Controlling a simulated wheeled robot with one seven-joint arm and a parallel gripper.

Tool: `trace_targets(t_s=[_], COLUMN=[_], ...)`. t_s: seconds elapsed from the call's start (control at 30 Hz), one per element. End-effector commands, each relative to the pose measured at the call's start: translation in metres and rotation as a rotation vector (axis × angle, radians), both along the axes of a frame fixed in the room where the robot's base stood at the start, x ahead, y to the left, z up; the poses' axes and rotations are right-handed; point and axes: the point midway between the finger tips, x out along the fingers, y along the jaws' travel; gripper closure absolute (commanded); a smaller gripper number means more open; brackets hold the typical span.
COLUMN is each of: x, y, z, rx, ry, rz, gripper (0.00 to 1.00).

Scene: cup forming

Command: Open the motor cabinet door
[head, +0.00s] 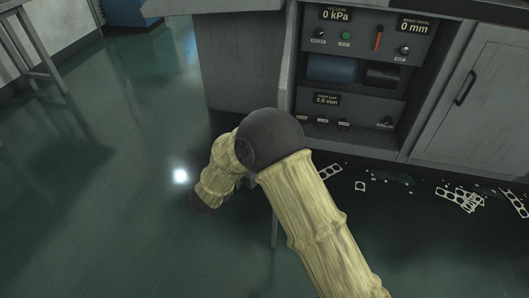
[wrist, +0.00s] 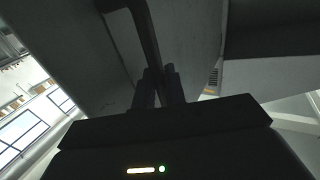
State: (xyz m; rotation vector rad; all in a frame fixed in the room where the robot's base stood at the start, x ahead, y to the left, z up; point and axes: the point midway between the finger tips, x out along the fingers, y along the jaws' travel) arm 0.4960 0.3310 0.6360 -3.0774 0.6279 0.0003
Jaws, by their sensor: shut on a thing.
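My gripper (wrist: 160,78) shows in the wrist view with its two dark fingers close together on a black bar handle (wrist: 146,30). The handle stands off a dark grey panel, the cabinet door (wrist: 75,50), which fills much of that view. In the head view my arm hides the gripper and the handle. A thin grey strip (head: 274,228) shows just below my arm there; it looks like a door edge seen nearly edge-on, but how far the door stands open I cannot tell.
A control panel (head: 345,124) with knobs and displays is set in the grey machine. Another cabinet door (head: 475,110) with its own black handle is closed at right. Metal offcuts (head: 460,199) lie on the floor. The green floor (head: 90,215) at left is clear.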

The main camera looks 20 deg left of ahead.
Motion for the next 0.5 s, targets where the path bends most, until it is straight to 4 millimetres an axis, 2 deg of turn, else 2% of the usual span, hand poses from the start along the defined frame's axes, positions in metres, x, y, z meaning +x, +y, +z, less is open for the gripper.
trace_targets(t_s=[0.27, 0.3, 0.37, 0.5], x=[0.0044, 0.0044, 0.0040, 0.0019], y=[-0.0018, -0.0018, -0.0015, 0.0001], z=[0.0043, 0.0044, 0.0042, 0.0028], rx=[0.001, 0.001, 0.001, 0.001], ry=[-0.012, -0.013, -0.012, -0.008], rz=[-0.004, -0.004, -0.003, 0.000], gripper=[1.00, 0.84, 0.72, 0.70])
